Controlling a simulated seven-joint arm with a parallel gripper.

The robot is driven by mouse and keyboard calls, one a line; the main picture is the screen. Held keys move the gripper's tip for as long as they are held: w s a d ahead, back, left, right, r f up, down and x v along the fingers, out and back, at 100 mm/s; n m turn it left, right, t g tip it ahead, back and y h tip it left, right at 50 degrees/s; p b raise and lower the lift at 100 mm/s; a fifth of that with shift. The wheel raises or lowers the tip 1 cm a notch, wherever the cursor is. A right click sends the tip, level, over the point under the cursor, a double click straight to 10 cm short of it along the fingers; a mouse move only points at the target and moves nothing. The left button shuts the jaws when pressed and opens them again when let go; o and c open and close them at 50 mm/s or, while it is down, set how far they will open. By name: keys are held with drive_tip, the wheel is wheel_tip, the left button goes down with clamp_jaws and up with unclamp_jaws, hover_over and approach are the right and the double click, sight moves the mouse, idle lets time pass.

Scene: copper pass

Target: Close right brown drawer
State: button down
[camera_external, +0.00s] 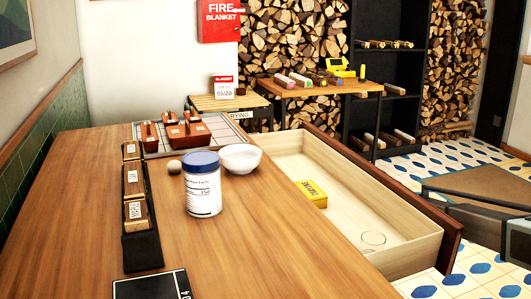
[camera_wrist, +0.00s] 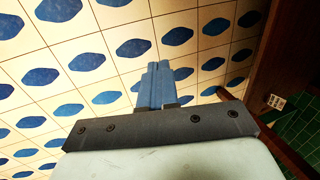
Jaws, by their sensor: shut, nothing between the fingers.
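The right brown drawer (camera_external: 440,215) stands pulled out from the right side of the wooden table, with its dark brown front facing right and its pale inside visible. A yellow box (camera_external: 312,194) and a clear round glass item (camera_external: 373,240) lie in it. My gripper (camera_wrist: 157,75) shows in the wrist view with its blue fingers together and empty, above the patterned floor. I cannot make out the fingers in the external view. A dark brown wooden surface at the right of the wrist view may be the drawer front, but I cannot tell.
The wooden table (camera_external: 270,245) bears a white jar with a blue lid (camera_external: 202,185), a white bowl (camera_external: 239,158), a black rack (camera_external: 140,225) and a tray of red-brown items (camera_external: 163,148). A black shelf (camera_external: 392,80) stands behind. Tiled floor (camera_external: 465,268) lies right of the drawer.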

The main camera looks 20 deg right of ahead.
drive_tip(key=w+d+r+n+t+y, duration=0.1)
drive_tip(key=w+r+t, duration=0.1)
drive_tip(key=w+r, duration=1.45)
drive_tip(key=w+d+r+t+y, duration=0.1)
drive_tip(key=w+r+t, duration=0.2)
drive_tip(key=w+r, duration=1.35)
drive_tip(key=a+f, duration=0.4)
drive_tip(key=a, duration=0.4)
drive_tip(key=shift+a+f, duration=0.15)
drive_tip(key=shift+a, duration=0.25)
drive_tip(key=a, duration=3.1)
drive_tip(key=shift+a, duration=0.25)
